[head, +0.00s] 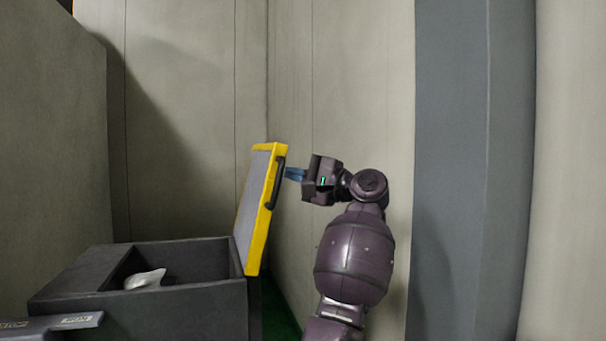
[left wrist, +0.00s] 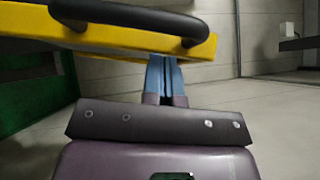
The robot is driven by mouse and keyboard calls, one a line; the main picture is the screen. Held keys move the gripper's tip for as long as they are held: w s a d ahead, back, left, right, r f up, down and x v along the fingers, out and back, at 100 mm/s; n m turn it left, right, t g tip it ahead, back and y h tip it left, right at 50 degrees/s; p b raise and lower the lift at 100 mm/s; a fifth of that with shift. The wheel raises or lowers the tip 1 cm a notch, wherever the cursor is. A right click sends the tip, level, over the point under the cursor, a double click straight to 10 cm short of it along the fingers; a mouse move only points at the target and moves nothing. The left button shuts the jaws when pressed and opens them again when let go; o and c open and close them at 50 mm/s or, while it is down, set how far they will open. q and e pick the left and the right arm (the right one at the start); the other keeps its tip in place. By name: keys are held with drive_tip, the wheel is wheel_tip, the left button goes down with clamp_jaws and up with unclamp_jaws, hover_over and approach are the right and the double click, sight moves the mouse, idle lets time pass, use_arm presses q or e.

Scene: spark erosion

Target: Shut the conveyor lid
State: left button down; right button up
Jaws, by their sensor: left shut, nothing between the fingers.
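The conveyor lid (head: 258,215), a grey panel with a yellow rim and a black handle (head: 276,185), stands open and steeply tilted at the right edge of a dark box, the conveyor housing (head: 195,305). My left gripper (head: 288,174) is right of the lid's upper part, its blue fingers shut, empty and pointing at the outer face near the handle. In the left wrist view the fingertips (left wrist: 164,60) meet the yellow rim (left wrist: 120,42) below the handle (left wrist: 130,18); whether they touch it I cannot tell. My right gripper is not in view.
A whitish object (head: 145,279) lies inside the open box. Pale panelled walls (head: 190,120) stand behind, and a grey pillar (head: 450,150) is to the right. A green surface (head: 279,310) shows low beside the box. The space above the box opening is clear.

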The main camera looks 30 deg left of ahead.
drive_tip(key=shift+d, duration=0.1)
use_arm(q)
drive_tip(key=shift+s+a, duration=0.1)
drive_tip(key=s+a+n+t+h+b, duration=0.2)
drive_tip(key=s+a+n+h+b, duration=0.35)
drive_tip(key=s+a, duration=1)
drive_tip(key=s+a+f+n+t+h+b, duration=0.2)
drive_tip(key=s+f, duration=0.3)
drive_tip(key=f, duration=0.3)
drive_tip(key=s+a+f+n+t+h+b, duration=0.2)
drive_tip(key=s+a+f+h, duration=0.3)
drive_tip(key=f, duration=0.4)
drive_tip(key=shift+s+f+n+t, duration=0.3)
drive_tip(key=shift+s+n, duration=0.2)
drive_tip(key=shift+n, duration=0.05)
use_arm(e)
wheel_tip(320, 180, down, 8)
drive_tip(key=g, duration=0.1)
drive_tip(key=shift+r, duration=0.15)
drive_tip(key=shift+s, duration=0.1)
